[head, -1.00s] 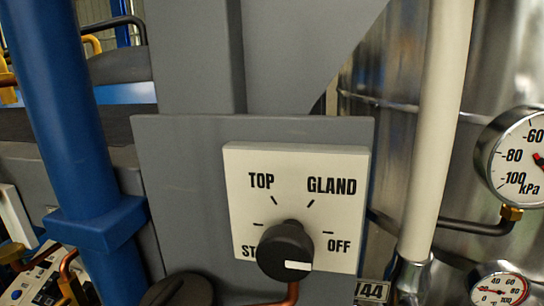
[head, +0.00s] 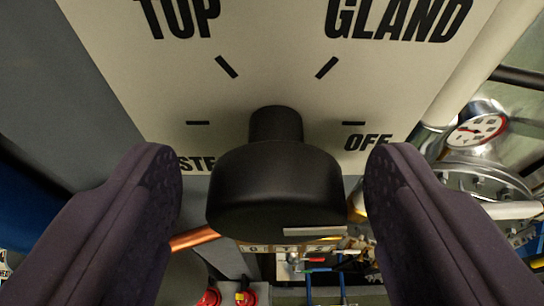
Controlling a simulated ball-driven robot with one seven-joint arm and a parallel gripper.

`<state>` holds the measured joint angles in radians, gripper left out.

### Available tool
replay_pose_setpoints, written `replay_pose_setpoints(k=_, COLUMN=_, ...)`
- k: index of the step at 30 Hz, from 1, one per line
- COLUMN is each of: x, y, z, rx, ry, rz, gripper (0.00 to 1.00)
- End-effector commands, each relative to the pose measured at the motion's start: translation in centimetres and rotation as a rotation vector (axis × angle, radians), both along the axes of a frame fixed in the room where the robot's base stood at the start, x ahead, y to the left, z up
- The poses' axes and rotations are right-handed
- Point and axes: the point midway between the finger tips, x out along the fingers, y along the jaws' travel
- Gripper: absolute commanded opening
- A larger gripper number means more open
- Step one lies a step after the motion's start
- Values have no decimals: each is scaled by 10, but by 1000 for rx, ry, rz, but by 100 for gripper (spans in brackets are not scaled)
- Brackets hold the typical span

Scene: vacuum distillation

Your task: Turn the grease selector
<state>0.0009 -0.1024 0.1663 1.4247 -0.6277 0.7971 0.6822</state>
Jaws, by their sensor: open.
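The grease selector is a black round knob (head: 277,185) on a short stem, standing out from a cream plate (head: 270,60). My gripper (head: 272,190) is open, with one dark finger on each side of the knob. A gap shows between the knob and each finger. The left finger covers part of the ST label.
A round gauge (head: 477,131) and a metal flange are at the right. A copper pipe (head: 200,237) runs below the knob at the left. A cream pipe (head: 470,75) passes right of the plate. Small red fittings and other equipment lie below.

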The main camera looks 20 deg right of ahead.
Motion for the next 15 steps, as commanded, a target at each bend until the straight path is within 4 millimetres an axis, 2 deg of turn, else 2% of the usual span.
replay_pose_setpoints(k=4, x=0, y=0, z=0, rx=0, ry=-1, rz=0, gripper=68)
replay_pose_setpoints(k=5, x=0, y=0, z=0, rx=0, ry=-1, rz=0, gripper=64)
replay_pose_setpoints(k=11, x=0, y=1, z=0, rx=0, ry=-1, rz=1, gripper=18)
replay_pose_setpoints(k=12, x=0, y=1, z=0, rx=0, ry=-1, rz=2, gripper=14)
replay_pose_setpoints(k=15, x=0, y=1, z=0, rx=0, ry=-1, rz=2, gripper=14)
